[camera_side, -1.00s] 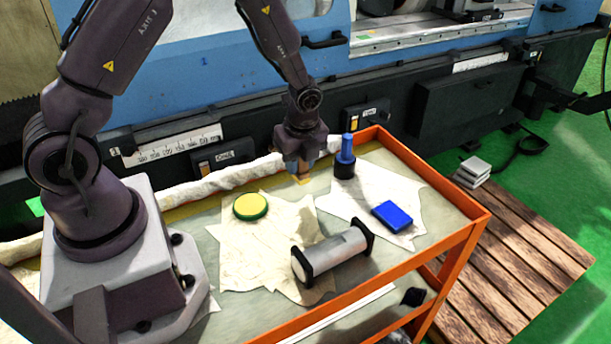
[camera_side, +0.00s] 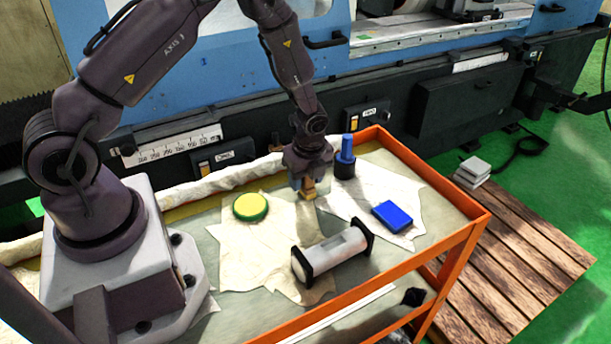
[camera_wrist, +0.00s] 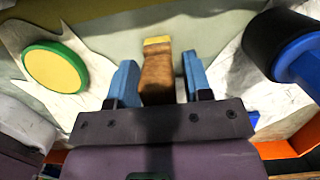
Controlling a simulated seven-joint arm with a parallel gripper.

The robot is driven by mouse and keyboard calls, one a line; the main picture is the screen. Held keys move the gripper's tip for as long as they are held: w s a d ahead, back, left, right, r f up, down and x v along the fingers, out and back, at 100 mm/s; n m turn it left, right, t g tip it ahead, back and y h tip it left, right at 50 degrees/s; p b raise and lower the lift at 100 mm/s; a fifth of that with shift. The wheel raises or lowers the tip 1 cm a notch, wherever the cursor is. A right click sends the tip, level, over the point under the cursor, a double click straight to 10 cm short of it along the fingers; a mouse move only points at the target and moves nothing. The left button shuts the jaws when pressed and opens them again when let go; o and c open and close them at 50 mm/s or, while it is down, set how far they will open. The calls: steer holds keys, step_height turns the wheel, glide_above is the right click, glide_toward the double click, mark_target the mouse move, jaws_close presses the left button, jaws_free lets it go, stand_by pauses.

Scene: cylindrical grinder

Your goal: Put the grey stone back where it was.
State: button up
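My gripper (camera_side: 305,190) is low over the cart, between the yellow-green disc and the blue-and-black upright piece. In the wrist view its two blue fingers (camera_wrist: 158,78) stand apart on either side of a brown block with a yellow end (camera_wrist: 157,72). Narrow gaps show beside the block, so the fingers look open around it. The block also shows under the gripper in the side view (camera_side: 309,193). I see no clearly grey stone on the cart; a light grey cylinder with black ends (camera_side: 331,254) lies at the front.
A yellow disc with green rim (camera_side: 250,207) lies to the left. The blue-and-black piece (camera_side: 345,158) stands close at right. A blue box (camera_side: 392,216) lies on the right cloth. The orange cart rim (camera_side: 440,185) borders the top. Grey blocks (camera_side: 472,170) lie off the cart.

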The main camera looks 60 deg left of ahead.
steer(key=shift+o, duration=0.3)
steer(key=shift+r, duration=0.15)
steer(key=r, duration=0.4)
steer(key=d+r, duration=0.1)
steer(key=r, duration=0.3)
steer(key=d+r, duration=0.1)
steer(key=r, duration=0.2)
steer(key=shift+r, duration=0.4)
steer(key=s+d+r+n+t, duration=0.2)
steer(key=s+r+n, duration=0.35)
steer(key=r, duration=0.35)
steer(key=s+d+r+n+t, duration=0.25)
steer(key=s+r+n, duration=0.3)
steer(key=r, duration=0.35)
steer(key=s+d+r+n+t+h, duration=0.1)
steer(key=s+d+r+n, duration=0.1)
steer(key=s+n, duration=0.5)
steer(key=shift+s+d+r+h, duration=0.15)
steer(key=shift+s+r+h, duration=0.1)
steer(key=shift+r+h, duration=0.2)
